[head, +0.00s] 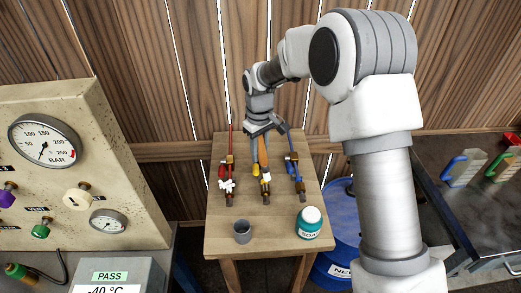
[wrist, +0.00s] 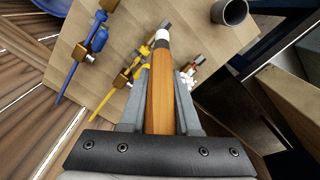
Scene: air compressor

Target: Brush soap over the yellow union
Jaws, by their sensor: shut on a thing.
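My gripper (head: 262,133) is shut on the orange-brown wooden handle of a brush (head: 262,152), which points down over the middle of the small table. In the wrist view the brush (wrist: 161,95) runs up between the fingers (wrist: 160,100) to a dark ferrule and a white tip. The yellow union (head: 266,188) is at the brush's lower end; in the wrist view yellow fittings (wrist: 142,52) show beside and partly behind the brush. Whether the tip touches them I cannot tell. A teal soap jar (head: 308,228) with a white top stands at the table's front right.
A red fitting line (head: 222,171) with white lumps on it lies left of the yellow one, a blue line (head: 296,176) right. A grey cup (head: 242,233) stands at the table's (head: 273,246) front. A gauge panel (head: 85,150) is left, a blue drum (head: 340,200) right.

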